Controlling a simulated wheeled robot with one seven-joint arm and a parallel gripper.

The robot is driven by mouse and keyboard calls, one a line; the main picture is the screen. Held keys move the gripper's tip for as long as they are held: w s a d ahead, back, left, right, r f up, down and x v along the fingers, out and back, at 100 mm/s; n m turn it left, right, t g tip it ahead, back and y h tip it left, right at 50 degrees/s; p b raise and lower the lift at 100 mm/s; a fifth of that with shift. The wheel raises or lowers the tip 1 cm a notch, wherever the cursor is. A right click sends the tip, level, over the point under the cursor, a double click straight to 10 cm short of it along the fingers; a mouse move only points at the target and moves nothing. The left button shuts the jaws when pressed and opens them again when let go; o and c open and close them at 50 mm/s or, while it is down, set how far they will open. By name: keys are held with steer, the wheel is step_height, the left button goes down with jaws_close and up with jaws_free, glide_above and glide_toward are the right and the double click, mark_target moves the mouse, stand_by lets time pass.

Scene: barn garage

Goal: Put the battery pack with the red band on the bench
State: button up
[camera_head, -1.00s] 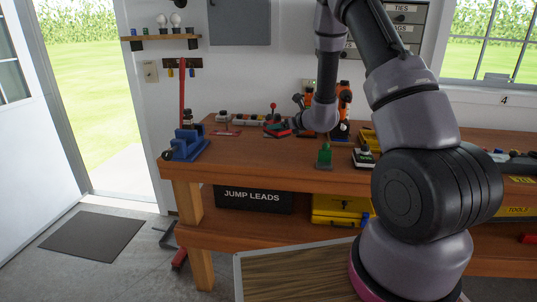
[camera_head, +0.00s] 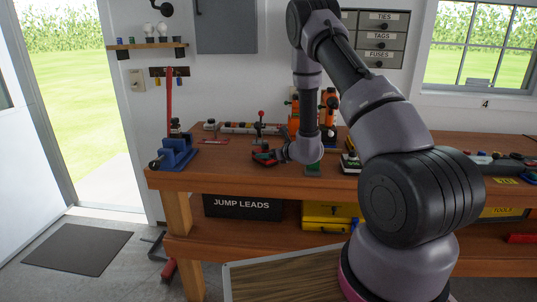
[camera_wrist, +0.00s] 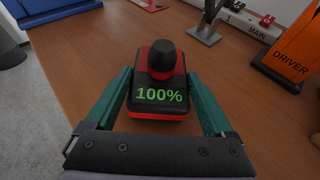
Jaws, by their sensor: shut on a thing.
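The battery pack (camera_wrist: 160,92) is black with a red band, a black knob on top and a green "100%" on its face. It sits between the teal fingers of my gripper (camera_wrist: 158,74), which is shut on it. In the head view the pack (camera_head: 262,158) shows small at the end of my arm, over the wooden bench (camera_head: 225,173), left of centre. The bench top (camera_wrist: 80,75) lies around the pack in the wrist view. I cannot tell whether the pack touches it.
A blue vise (camera_head: 178,155) stands at the bench's left end. Behind the pack are a labelled strip (camera_wrist: 250,28) and an orange driver (camera_wrist: 293,45). A green object (camera_head: 313,168) and a dark charger-like item (camera_head: 350,163) are to the right. Bare bench lies between vise and gripper.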

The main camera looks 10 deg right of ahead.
steer(key=o, duration=1.6)
steer(key=shift+f, duration=0.1)
steer(key=shift+c, duration=0.2)
